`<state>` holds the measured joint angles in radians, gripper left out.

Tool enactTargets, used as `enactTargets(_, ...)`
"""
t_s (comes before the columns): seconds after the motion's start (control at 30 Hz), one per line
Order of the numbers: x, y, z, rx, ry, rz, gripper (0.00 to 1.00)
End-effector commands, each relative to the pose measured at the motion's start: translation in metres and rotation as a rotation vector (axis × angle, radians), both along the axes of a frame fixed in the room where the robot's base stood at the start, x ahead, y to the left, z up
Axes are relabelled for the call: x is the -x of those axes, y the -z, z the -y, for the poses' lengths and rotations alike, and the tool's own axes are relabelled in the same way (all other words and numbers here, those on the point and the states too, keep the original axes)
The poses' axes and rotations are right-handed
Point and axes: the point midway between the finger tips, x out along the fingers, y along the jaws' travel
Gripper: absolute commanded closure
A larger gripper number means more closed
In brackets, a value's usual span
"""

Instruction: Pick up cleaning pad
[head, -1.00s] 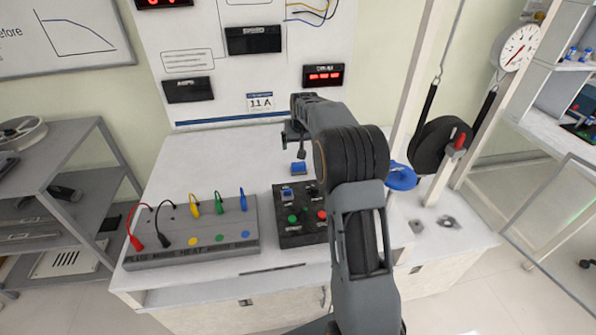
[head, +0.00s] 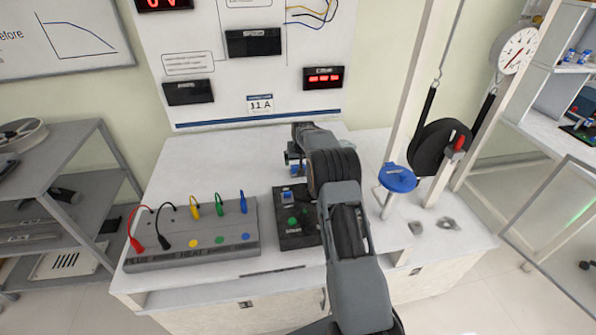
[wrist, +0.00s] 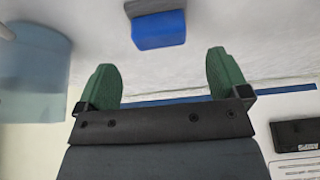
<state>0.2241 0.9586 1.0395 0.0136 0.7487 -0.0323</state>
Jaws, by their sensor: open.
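The cleaning pad (wrist: 160,30), a small block with a blue face and a grey part, lies on the white table, near the top of the wrist view. In the head view its blue (head: 291,169) is mostly hidden by my gripper. My gripper (wrist: 165,66) is open, its two green fingers apart with nothing between them. The pad lies ahead of the fingertips, roughly in line with the gap and apart from them. In the head view my wrist is over the back middle of the table.
A grey plug board (head: 190,235) with coloured leads stands at the table's left. A black button box (head: 292,226) sits beside my arm. A blue disc (head: 397,178) on a stand is right of my arm, near a black wheel (head: 441,147). The panel wall rises behind.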

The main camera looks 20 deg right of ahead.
Motion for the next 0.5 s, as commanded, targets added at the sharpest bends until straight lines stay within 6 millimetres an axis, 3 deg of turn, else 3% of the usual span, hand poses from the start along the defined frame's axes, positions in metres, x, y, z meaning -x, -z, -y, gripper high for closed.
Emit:
enactTargets(0.2, -0.007, 0.03, 0.0, -0.001, 0.0, -0.004, 0.06)
enactTargets(0.5, -0.013, 0.044, 0.002, 0.0, 0.0, -0.002, 0.06)
